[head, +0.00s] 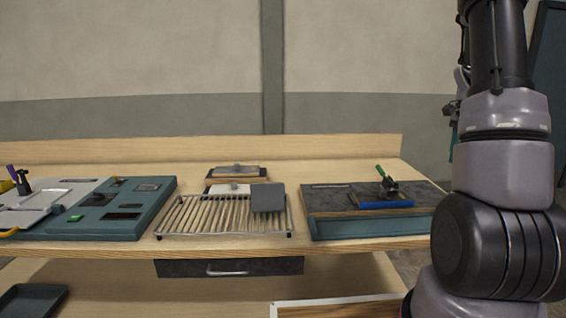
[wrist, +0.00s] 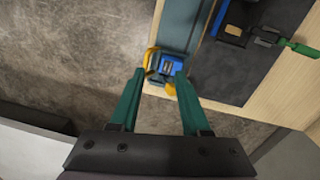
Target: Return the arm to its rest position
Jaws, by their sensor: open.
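My arm (head: 495,175) stands folded upright along the right side of the head view, beside the bench. My gripper (wrist: 161,72) is open in the wrist view, with two green fingers spread apart. No held object is visible between them. A blue and yellow object (wrist: 167,65) shows beyond the fingertips, by the bench edge. I cannot tell its height or whether it touches a finger. In the head view the gripper is mostly hidden behind the arm; only a bit of green shows there.
The wooden bench (head: 330,149) holds a teal console (head: 150,207) at left, a slatted rack (head: 190,214) in the middle and a dark panel with a blue-edged block (head: 385,204) at right. A drawer (head: 229,268) sits below. Bare floor (wrist: 70,50) lies left of the bench edge in the wrist view.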

